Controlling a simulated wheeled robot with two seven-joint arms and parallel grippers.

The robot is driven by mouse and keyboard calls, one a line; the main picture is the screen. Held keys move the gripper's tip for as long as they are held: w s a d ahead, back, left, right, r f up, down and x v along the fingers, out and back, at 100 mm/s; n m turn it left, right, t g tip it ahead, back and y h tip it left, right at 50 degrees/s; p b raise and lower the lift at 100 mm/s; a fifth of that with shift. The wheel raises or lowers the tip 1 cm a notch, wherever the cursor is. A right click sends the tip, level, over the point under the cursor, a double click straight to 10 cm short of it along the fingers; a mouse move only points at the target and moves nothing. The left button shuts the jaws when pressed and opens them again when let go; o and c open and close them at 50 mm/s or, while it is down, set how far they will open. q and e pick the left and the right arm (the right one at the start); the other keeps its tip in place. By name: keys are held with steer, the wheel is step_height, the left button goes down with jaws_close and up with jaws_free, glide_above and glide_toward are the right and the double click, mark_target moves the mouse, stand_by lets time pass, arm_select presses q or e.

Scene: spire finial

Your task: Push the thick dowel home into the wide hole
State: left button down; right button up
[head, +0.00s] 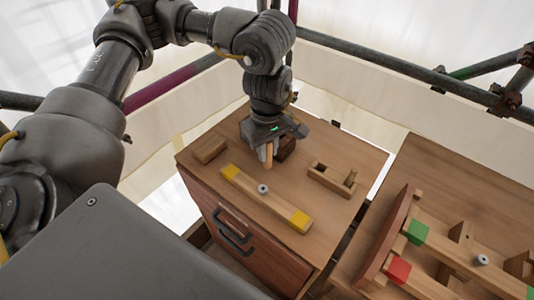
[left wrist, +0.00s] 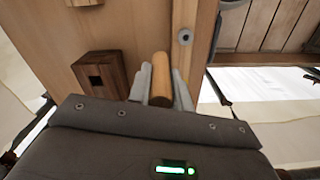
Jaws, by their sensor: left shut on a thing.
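My left gripper (head: 268,152) is shut on a light wooden dowel (head: 268,157), which points down above the cabinet top, behind the yellow-ended bar. In the left wrist view the thick dowel (left wrist: 161,80) sits between the two grey fingers (left wrist: 160,88). A dark wooden block (left wrist: 101,76) with a square hole lies to its left there; in the head view the dark block (head: 288,146) is partly hidden behind the gripper. The wooden bar (head: 250,188) has a grey round fitting (head: 263,188) near its middle. I cannot tell which opening is the wide hole. My right gripper is not in view.
A small wooden block (head: 210,149) lies left on the cabinet top (head: 222,212), and a notched wooden piece (head: 330,182) lies right. A second table (head: 450,170) holds a red-brown board (head: 388,237) and bars with green and red parts. Scaffold pipes (head: 400,75) run behind.

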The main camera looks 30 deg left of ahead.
arm_select(q)
steer(key=shift+w+a+f+p, duration=0.2)
steer(key=shift+w+a+f, duration=0.35)
steer(key=shift+f, duration=0.9)
steer(key=shift+w+a+f+p, duration=0.2)
steer(key=shift+w+a+f, duration=0.3)
steer(key=shift+f, duration=0.95)
steer(key=shift+w+a+f+p, duration=0.25)
steer(key=shift+w+f, duration=0.45)
steer(key=shift+f, duration=0.75)
steer(key=shift+f+b, duration=0.25)
steer(key=shift+b, duration=0.05)
steer(key=c, duration=1.3)
jaws_free()
steer(key=shift+r, duration=0.1)
step_height(320, 180, up, 12)
steer(key=shift+r+b, duration=0.15)
steer(key=shift+b, duration=0.15)
